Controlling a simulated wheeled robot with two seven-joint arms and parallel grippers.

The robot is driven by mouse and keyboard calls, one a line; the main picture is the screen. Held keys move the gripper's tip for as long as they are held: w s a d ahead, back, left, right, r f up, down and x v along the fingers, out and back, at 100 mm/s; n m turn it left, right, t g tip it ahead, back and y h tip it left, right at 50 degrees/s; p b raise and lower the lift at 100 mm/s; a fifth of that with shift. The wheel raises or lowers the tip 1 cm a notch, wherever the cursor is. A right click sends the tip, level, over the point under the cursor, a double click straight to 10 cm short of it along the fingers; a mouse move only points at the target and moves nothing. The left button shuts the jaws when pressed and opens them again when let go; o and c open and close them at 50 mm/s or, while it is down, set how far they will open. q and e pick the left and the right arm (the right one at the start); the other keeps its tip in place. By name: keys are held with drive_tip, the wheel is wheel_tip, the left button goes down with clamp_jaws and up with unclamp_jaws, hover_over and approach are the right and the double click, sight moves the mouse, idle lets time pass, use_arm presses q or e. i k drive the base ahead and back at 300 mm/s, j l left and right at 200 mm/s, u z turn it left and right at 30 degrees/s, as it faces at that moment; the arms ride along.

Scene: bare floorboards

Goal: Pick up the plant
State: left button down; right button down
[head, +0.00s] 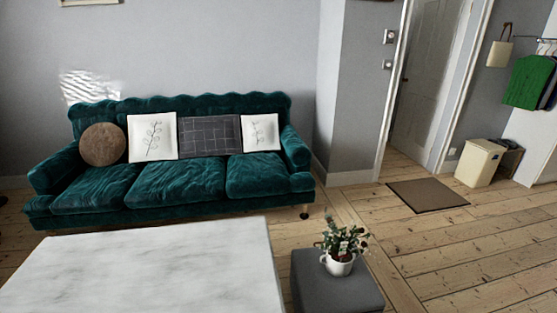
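The plant (343,241) has green leaves with some pale and reddish spots. It stands upright in a white pot (339,266) with a small handle on its left side. The pot sits on a dark grey square stool or side table (309,286), near the bottom of the head view, right of centre. Neither of my grippers shows in the head view.
A white marble table (140,270) fills the lower left, with a narrow gap to the stool. A green sofa (175,185) with cushions stands behind. Bare floorboards (450,245) lie open on the right, up to a brown doormat (427,194) and cream box (479,163).

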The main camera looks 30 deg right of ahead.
sight(340, 255)
drive_tip(key=z, duration=1.7)
